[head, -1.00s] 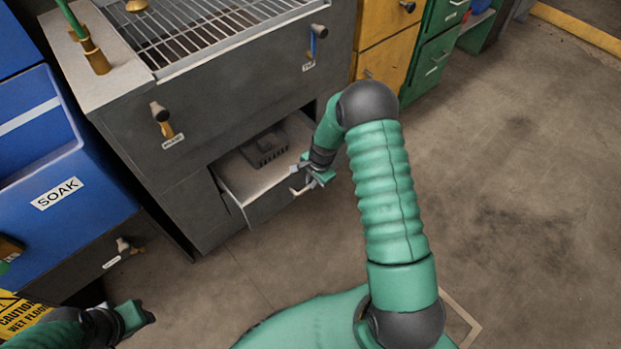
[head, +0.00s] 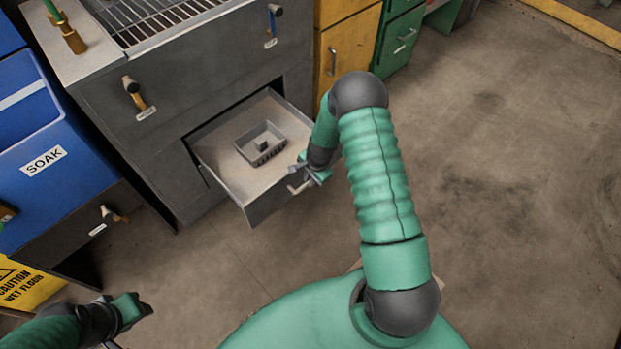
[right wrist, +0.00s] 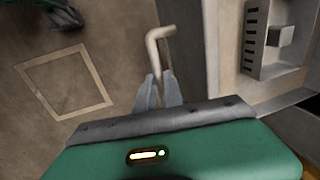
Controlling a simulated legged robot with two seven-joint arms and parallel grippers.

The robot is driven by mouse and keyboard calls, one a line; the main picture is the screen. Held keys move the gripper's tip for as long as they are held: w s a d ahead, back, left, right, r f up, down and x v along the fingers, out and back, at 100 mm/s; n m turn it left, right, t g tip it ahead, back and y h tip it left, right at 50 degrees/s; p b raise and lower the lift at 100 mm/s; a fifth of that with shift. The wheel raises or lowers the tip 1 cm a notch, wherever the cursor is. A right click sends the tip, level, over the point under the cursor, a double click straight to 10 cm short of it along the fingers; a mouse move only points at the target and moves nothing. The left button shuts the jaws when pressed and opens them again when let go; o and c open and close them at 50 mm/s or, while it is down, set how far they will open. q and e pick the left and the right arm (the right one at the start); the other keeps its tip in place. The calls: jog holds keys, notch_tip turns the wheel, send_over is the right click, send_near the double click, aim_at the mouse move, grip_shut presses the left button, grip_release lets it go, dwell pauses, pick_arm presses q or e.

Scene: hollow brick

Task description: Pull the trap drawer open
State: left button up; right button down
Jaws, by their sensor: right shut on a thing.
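The trap drawer (head: 223,158) stands pulled out from the grey cabinet, and its light inside shows. A grey slotted tray (head: 262,143) lies in it; the tray also shows in the right wrist view (right wrist: 258,50). My right gripper (head: 306,182) is at the drawer's front, shut on the drawer handle (head: 294,188). In the right wrist view the handle (right wrist: 159,40) is a pale bent bar, with my fingertips (right wrist: 160,85) at it. My left gripper (head: 136,308) is at the lower left, away from the drawer; its jaw opening is unclear.
The grey cabinet (head: 215,75) has a grate (head: 150,15) on top and tools on its front. A blue SOAK bin (head: 60,160) stands left, above a dark drawer (head: 70,235). A yellow caution sign (head: 22,285) is lower left. Open floor (head: 490,170) lies to the right.

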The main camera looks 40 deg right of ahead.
jog(key=shift+d, duration=0.1)
jog(key=c, duration=1.5)
grip_release()
jog(key=shift+o, duration=0.2)
jog(key=s+r+p, duration=0.3)
jog(key=r+p, duration=0.2)
jog(key=r, duration=1.1)
jog(key=shift+r+p, duration=0.15)
jog(key=shift+p, duration=0.15)
jog(key=shift+s+d, duration=0.1)
